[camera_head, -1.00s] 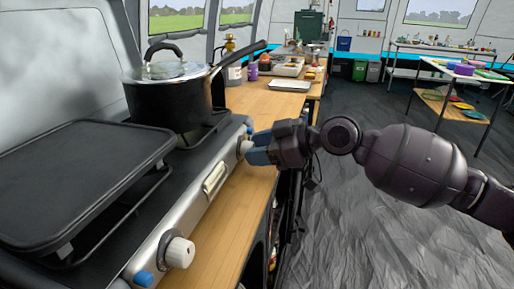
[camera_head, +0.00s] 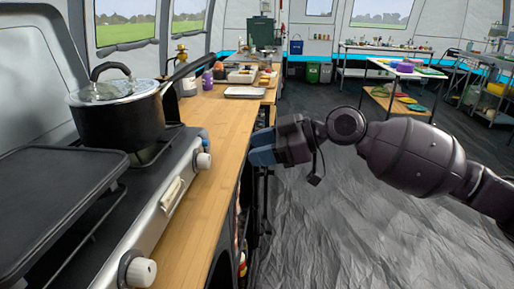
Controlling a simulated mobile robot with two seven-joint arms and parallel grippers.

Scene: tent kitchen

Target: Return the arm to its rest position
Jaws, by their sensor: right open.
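My right arm comes in from the right, and its gripper (camera_head: 262,148) is open and empty. Its blue fingertips are at the right edge of the wooden counter (camera_head: 222,118), clear of the stove. The two-burner stove (camera_head: 165,200) stands at the left with white knobs on its front. The nearest knob (camera_head: 138,270) and the far knob (camera_head: 203,161) are both apart from the gripper. My left gripper is not in view.
A black pot (camera_head: 118,121) with a glass lid sits on the far burner. A black griddle (camera_head: 55,190) covers the near one. A white tray (camera_head: 245,92) and several containers stand farther along the counter. The grey floor (camera_head: 345,225) right of the counter is clear.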

